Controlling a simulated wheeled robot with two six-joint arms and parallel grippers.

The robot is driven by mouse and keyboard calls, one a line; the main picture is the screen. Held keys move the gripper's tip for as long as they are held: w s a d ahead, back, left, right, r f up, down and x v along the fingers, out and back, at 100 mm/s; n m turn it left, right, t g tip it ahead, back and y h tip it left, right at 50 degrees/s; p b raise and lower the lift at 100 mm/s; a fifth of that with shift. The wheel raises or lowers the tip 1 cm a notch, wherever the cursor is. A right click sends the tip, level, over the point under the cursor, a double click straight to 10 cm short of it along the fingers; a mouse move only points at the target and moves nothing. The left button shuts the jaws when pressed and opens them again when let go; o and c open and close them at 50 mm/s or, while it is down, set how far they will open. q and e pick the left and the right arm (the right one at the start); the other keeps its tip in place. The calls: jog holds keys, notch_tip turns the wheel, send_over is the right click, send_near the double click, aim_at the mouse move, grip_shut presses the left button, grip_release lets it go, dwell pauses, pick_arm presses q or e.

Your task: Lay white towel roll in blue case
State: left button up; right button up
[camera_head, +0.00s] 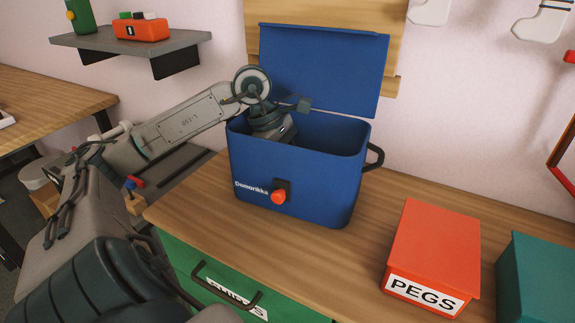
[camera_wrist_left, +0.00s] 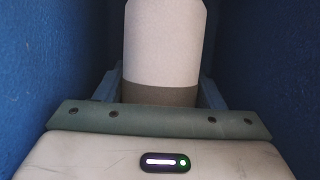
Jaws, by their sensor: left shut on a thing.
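The blue case (camera_head: 300,170) stands on the wooden counter with its lid (camera_head: 322,70) raised. My left arm reaches over its near-left rim, and the wrist goes down into the case, so the fingers are hidden in the head view. In the left wrist view the white towel roll (camera_wrist_left: 165,45), with a brownish band at its near end, lies between the fingers of my left gripper (camera_wrist_left: 160,92). The gripper is shut on it. Blue case walls rise on both sides of the roll. Whether the roll touches the case floor cannot be told. My right gripper is out of view.
A red PEGS box (camera_head: 435,250) and a teal box (camera_head: 540,275) stand on the counter to the right. The counter (camera_head: 375,220) is bare between the case and the PEGS box. A grey wall shelf (camera_head: 130,42) hangs at upper left.

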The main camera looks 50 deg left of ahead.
pick_arm(q)
jog(key=o, duration=1.2)
jog(key=shift+c, duration=0.2)
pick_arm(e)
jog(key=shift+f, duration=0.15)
pick_arm(q)
jog(key=shift+r, duration=0.15)
jog(key=shift+r+p, duration=0.2)
jog(key=shift+p, duration=0.1)
jog(key=shift+p+v, duration=0.3)
jog(key=shift+v, duration=0.55)
jog(key=v, duration=0.6)
jog(key=shift+r, duration=0.15)
jog(key=v, duration=0.3)
jog(key=shift+r+p, duration=0.3)
jog(key=shift+r, duration=0.1)
jog(key=shift+s+a+r, duration=0.1)
jog(key=shift+a+r, duration=0.1)
jog(key=shift+r, duration=0.15)
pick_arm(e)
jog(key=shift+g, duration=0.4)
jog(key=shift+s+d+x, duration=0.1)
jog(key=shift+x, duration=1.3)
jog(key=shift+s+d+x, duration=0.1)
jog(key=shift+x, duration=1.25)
